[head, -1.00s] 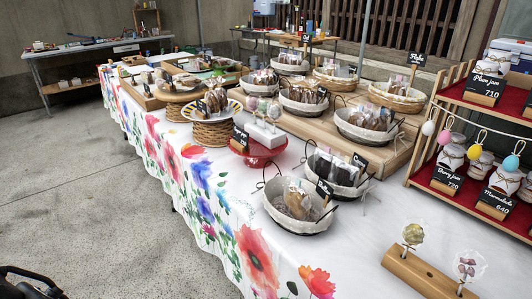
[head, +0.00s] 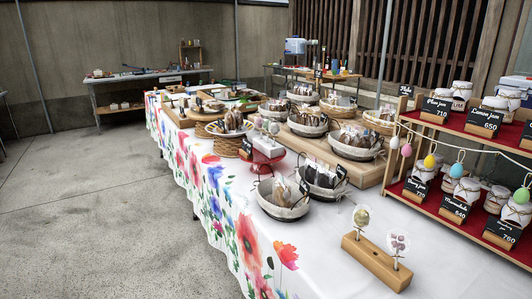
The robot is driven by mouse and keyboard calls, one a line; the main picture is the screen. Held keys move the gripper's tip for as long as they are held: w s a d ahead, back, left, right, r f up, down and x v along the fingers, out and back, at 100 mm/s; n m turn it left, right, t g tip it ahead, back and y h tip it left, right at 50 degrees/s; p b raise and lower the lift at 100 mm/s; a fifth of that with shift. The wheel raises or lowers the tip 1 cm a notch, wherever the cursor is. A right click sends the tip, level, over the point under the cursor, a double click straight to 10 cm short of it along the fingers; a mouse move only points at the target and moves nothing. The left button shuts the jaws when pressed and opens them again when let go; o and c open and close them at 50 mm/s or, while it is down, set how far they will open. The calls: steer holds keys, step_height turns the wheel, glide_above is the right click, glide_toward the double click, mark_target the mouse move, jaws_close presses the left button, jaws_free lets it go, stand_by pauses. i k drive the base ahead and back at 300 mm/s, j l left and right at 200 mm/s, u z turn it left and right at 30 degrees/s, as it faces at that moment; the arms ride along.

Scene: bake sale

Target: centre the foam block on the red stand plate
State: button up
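The red stand plate (head: 270,168) stands on the flowered table, left of the front wire basket. A white foam block (head: 268,147) rests on top of it. They are small and far off here, so I cannot tell exactly how well the block is centred. A small black sign in front at the left hides part of the stand and block. My gripper is not in view.
A round woven stand (head: 227,147) is left of the red stand, and a cloth-lined basket (head: 284,206) is in front. A wooden lollipop holder (head: 376,262) and a jam shelf (head: 447,200) are to the right. The grey floor (head: 100,225) at left is clear.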

mark_target(268, 149)
steer(key=k+l, duration=0.1)
steer(key=i+j+z, duration=0.1)
steer(key=i+j, duration=0.15)
steer(key=i+j+z, duration=0.1)
steer(key=i+j, duration=0.2)
steer(key=i+j+z, duration=0.1)
steer(key=i+j, duration=0.15)
steer(key=i+j+z, duration=0.1)
steer(key=i+j, duration=0.15)
steer(key=j, duration=0.15)
steer(key=i+j+z, duration=0.1)
steer(key=i+j, duration=0.15)
steer(key=j, duration=0.15)
steer(key=i+j+z, duration=0.1)
steer(key=i+j, duration=0.15)
steer(key=i+j+z, duration=0.15)
steer(key=j, duration=0.35)
steer(key=i+j+z, duration=0.1)
steer(key=i+j, duration=0.15)
steer(key=j, duration=0.15)
steer(key=i, duration=0.4)
